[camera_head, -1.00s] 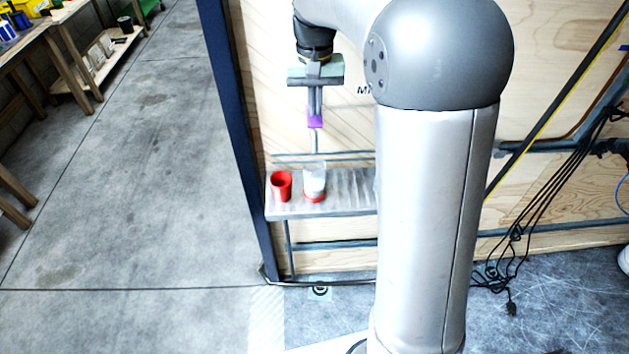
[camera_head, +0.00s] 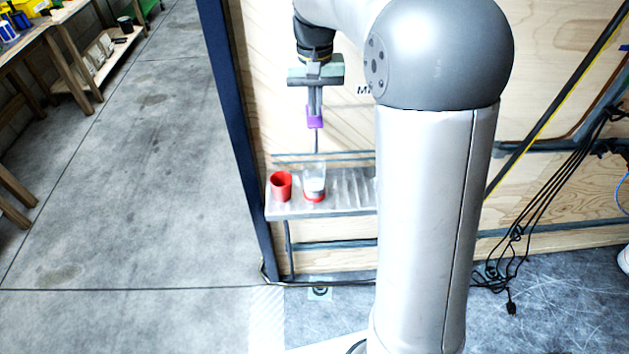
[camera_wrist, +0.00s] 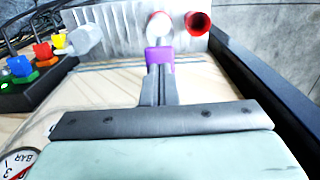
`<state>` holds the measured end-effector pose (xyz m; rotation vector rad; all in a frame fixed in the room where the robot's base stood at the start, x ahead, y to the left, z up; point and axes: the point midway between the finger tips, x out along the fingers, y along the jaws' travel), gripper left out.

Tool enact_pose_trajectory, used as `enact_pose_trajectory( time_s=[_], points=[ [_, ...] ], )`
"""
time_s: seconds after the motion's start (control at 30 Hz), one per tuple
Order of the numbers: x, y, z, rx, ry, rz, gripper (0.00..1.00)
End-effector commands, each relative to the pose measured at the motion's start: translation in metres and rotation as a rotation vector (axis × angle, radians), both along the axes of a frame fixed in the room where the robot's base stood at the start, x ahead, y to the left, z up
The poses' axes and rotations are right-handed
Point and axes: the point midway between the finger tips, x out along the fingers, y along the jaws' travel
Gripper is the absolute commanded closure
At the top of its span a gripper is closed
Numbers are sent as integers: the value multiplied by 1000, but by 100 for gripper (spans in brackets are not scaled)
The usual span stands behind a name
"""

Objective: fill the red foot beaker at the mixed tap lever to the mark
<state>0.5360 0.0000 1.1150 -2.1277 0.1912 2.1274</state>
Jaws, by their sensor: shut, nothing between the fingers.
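The red foot beaker (camera_head: 314,180) is a clear beaker on a red base, standing upright on the ribbed metal shelf below my gripper. Its lower part looks whitish; the level and the mark are too small to read. In the wrist view its round mouth (camera_wrist: 160,26) lies just beyond a purple block. This purple block (camera_head: 315,118), apparently the tap lever, is at my fingertips; I cannot tell if they touch it. My gripper (camera_wrist: 158,72) is shut with nothing between its fingers. A thin dark line shows beneath the purple block, above the beaker.
An open red cup (camera_head: 281,187) stands close left of the beaker on the metal shelf (camera_head: 345,205). The wrist view shows green, red and yellow parts (camera_wrist: 43,51) at left and a gauge (camera_wrist: 18,164) at lower left. A dark post (camera_head: 238,140) bounds the shelf's left.

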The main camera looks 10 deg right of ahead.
Motion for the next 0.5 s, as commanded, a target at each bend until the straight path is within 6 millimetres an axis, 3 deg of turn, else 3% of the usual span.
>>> enact_pose_trajectory(
  time_s=[0.5],
  points=[
    [0,0,-16,0,1,0,100]
  ],
)
